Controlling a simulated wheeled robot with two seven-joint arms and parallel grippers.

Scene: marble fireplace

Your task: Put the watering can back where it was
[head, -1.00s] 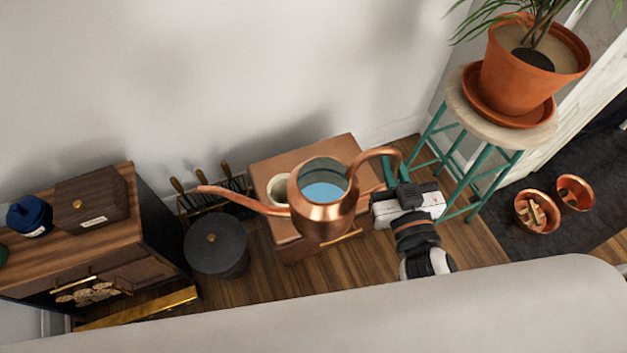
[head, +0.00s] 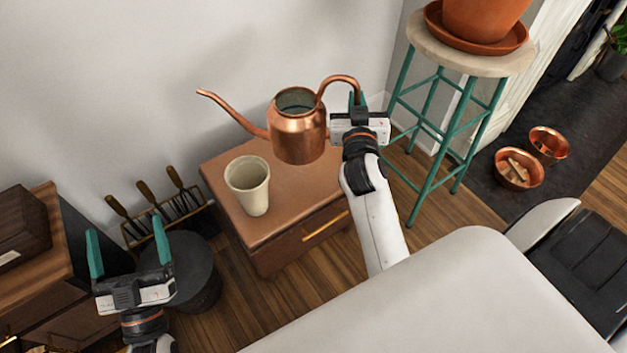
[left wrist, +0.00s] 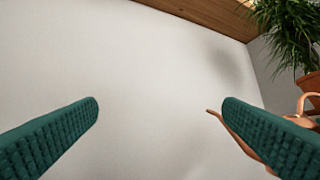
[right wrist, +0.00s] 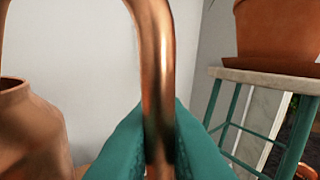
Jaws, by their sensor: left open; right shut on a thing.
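The copper watering can (head: 298,133) is upright in the head view, over the back of the small brown cabinet (head: 290,200). I cannot tell whether its base touches the cabinet top. My right gripper (head: 358,105) is shut on its curved handle, which also shows between the fingers in the right wrist view (right wrist: 158,90). The can's body (right wrist: 32,135) is at the left there. My left gripper (head: 125,255) is open and empty at the lower left, well away from the can. The can's spout (left wrist: 235,135) shows partly behind a finger in the left wrist view.
A cream cup (head: 248,185) stands on the cabinet, left of the can. A teal-legged stool (head: 470,58) with a potted plant (head: 482,15) stands to the right. A black round bin (head: 195,275), fire tools (head: 165,205) and a wooden cabinet (head: 40,265) are at the left.

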